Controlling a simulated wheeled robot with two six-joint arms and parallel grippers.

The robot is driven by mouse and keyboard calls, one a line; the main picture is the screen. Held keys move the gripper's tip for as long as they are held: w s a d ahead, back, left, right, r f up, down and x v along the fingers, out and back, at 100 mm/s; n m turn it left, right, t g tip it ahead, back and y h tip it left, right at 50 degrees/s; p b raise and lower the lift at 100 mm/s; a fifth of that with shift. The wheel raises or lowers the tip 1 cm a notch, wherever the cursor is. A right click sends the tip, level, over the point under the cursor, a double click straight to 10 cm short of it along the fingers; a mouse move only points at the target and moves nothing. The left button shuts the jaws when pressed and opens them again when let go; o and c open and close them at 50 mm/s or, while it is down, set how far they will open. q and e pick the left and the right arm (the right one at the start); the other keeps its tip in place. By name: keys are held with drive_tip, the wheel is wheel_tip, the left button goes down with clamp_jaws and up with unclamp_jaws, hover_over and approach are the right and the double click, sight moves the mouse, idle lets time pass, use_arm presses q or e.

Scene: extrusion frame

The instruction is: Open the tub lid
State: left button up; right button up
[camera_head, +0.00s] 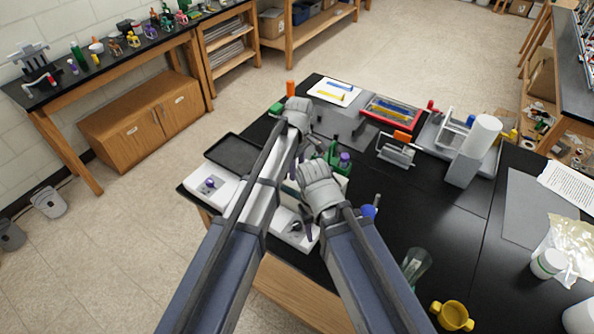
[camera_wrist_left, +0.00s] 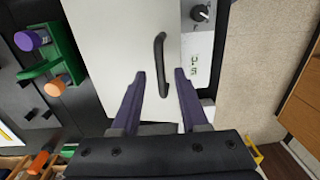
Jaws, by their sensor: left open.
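The tub lid (camera_wrist_left: 115,35) is a flat white panel with a black bar handle (camera_wrist_left: 160,62), seen from above in the left wrist view. My left gripper (camera_wrist_left: 160,73) is open. Its two purple fingers are apart, one on each side of the handle's line; I cannot tell whether they touch it. In the head view my left gripper (camera_head: 296,168) is over the white tub, and the arms hide most of the lid. My right gripper (camera_head: 306,218) is beside the tub's front, partly hidden by its own wrist; its jaw state is unclear.
A white panel with a black knob (camera_wrist_left: 200,13) and green display adjoins the lid. A green rack (camera_wrist_left: 62,58) with purple and orange caps stands beside it. A black tray (camera_head: 234,153) lies left of the tub.

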use_arm(q)
clamp_jaws()
idle(1.3)
